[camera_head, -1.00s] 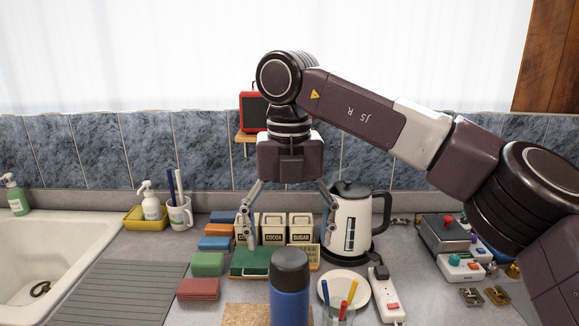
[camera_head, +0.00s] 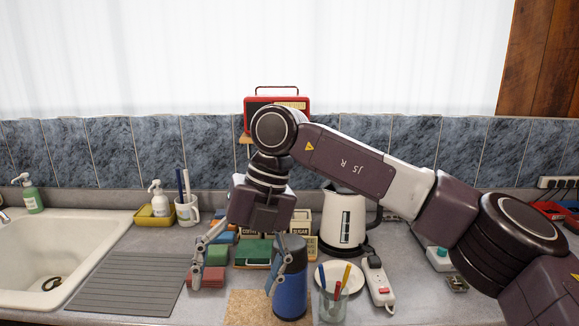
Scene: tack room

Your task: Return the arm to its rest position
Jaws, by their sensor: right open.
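My right gripper (camera_head: 239,279) hangs from the arm that comes in from the right. Its two fingers are spread apart with nothing held between them. It is over the counter, in front of the canisters. One finger overlaps the red block (camera_head: 213,277) in the picture, the other overlaps the blue bottle (camera_head: 291,296); I cannot tell whether either touches. A green box (camera_head: 253,251) shows behind, between the fingers. My left gripper is not in view.
A white kettle (camera_head: 343,222) stands behind my arm. A glass with pens (camera_head: 333,303) and a power strip (camera_head: 378,284) are right of the bottle. The ribbed grey mat (camera_head: 132,283) and sink (camera_head: 62,245) lie left. A red radio (camera_head: 291,101) sits on a shelf behind.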

